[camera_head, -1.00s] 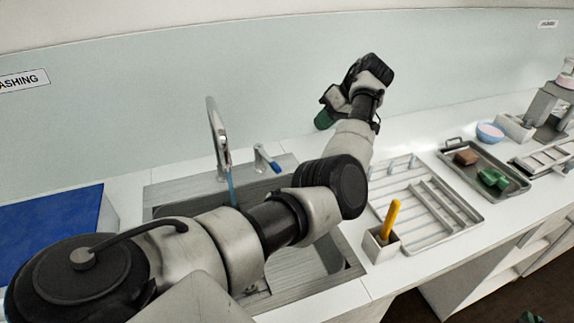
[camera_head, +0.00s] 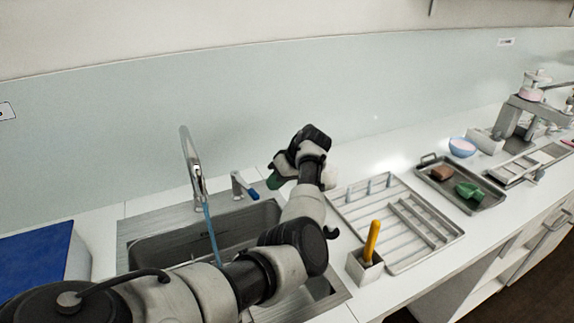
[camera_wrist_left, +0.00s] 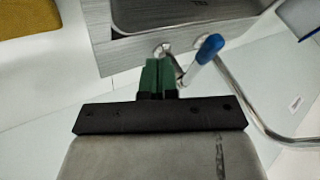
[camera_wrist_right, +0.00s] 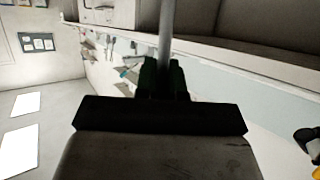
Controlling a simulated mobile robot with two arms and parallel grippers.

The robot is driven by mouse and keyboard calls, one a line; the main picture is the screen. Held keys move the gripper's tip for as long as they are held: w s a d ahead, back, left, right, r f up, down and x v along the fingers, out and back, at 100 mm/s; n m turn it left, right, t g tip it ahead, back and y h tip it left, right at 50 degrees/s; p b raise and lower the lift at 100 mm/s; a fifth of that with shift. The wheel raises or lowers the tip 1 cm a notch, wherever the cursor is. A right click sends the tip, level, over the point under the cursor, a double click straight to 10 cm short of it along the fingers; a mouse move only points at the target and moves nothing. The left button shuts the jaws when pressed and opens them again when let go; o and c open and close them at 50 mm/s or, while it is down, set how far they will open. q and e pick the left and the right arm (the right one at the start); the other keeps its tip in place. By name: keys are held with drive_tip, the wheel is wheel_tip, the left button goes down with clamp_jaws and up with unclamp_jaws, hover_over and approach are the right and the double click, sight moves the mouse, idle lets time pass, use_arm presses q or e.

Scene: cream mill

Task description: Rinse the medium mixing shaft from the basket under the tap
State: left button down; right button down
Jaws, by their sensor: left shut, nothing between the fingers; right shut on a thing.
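The tap (camera_head: 190,160) stands behind the sink (camera_head: 160,248), with a blue stream of water (camera_head: 212,235) falling from its spout. Its blue-tipped lever (camera_head: 252,194) is right of the spout and also shows in the left wrist view (camera_wrist_left: 208,48). My left gripper (camera_head: 274,181) has green fingers, shut and empty, close beside the lever; I cannot tell whether they touch it. My right gripper (camera_wrist_right: 160,80) is outside the head view. In the right wrist view it is shut on a thin grey rod (camera_wrist_right: 166,35), seemingly the mixing shaft. Its ends are hidden and its size is unclear.
A slatted rack with upright pegs (camera_head: 428,232) lies right of the sink. A small holder (camera_head: 364,270) with a yellow-handled tool (camera_head: 372,240) stands before it. Farther right are a grey tray (camera_head: 485,200) and a blue bowl (camera_head: 462,148). A blue board (camera_head: 35,255) lies left.

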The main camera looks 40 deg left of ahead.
sight(255, 192)
use_arm(q)
drive_tip(key=s, duration=0.2)
drive_tip(key=s+a+p, duration=0.1)
drive_tip(key=shift+s+r+p, duration=0.15)
drive_tip(key=shift+s+p, duration=0.15)
drive_tip(key=shift+s, duration=0.05)
drive_tip(key=s+m+t+p, duration=0.1)
drive_tip(key=s+m+p, duration=0.1)
drive_tip(key=p, duration=0.3)
drive_tip(key=shift+s+a+r+y, duration=0.15)
drive_tip(key=shift+s+y, duration=0.05)
drive_tip(key=shift+y, duration=0.2)
drive_tip(key=shift+w+f, duration=0.1)
drive_tip(key=shift+f, duration=0.1)
